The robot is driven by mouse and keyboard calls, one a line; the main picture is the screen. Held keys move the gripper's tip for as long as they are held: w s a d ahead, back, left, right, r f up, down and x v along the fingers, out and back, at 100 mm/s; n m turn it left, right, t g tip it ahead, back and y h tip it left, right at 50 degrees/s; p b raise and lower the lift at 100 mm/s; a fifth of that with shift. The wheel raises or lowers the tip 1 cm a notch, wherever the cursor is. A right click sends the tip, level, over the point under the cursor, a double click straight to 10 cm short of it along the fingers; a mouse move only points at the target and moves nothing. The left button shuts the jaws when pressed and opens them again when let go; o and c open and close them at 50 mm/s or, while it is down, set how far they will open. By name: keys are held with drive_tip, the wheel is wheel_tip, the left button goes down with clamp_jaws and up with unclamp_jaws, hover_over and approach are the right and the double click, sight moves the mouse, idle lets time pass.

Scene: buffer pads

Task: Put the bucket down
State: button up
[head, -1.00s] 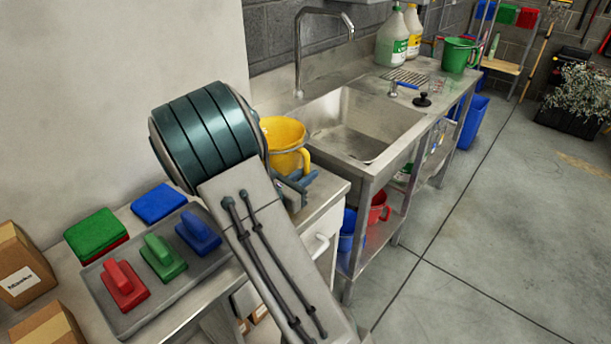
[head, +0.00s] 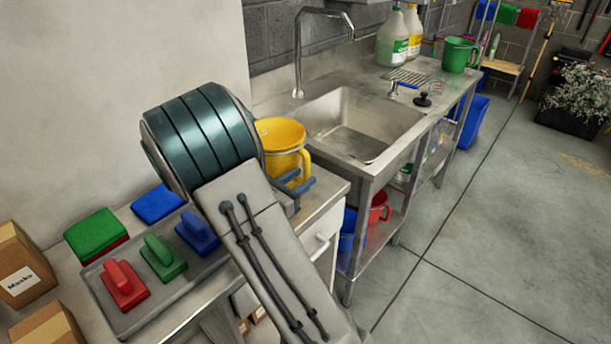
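The yellow bucket (head: 283,137) is upright at the counter's (head: 328,190) right end, just left of the sink. Its handle (head: 307,162) faces right, toward the front. Its lower part is partly hidden by my arm, so contact with the counter is not fully visible. My gripper (head: 299,182) is at the lower end of the handle. Its two blue-grey fingers show apart, with a gap between them, close to the handle. The palm is hidden behind my arm.
A steel sink (head: 365,125) with a tall tap (head: 299,60) is right of the bucket. A tray (head: 135,320) with red, green and blue scrub pads lies at left. A green bucket (head: 459,55) and bottles (head: 392,40) stand at the back. The floor at right is clear.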

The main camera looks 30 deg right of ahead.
drive_tip(key=v, duration=0.8)
drive_tip(key=shift+s+a, duration=0.1)
drive_tip(key=shift+a, duration=0.15)
drive_tip(key=shift+s+a+r, duration=0.1)
drive_tip(key=shift+s+a, duration=0.2)
drive_tip(key=shift+a, duration=0.15)
drive_tip(key=s+d+m+g+y, duration=0.3)
drive_tip(key=s+m+g+y, duration=0.5)
drive_tip(key=s+m, duration=0.45)
drive_tip(key=s+a+r+m+t+y, duration=0.3)
drive_tip(key=s+a+m+t+y, duration=0.1)
drive_tip(key=a+m+y, duration=0.5)
drive_tip(key=shift+s, duration=0.2)
drive_tip(key=shift+a+r, duration=0.15)
drive_tip(key=shift+r, duration=0.1)
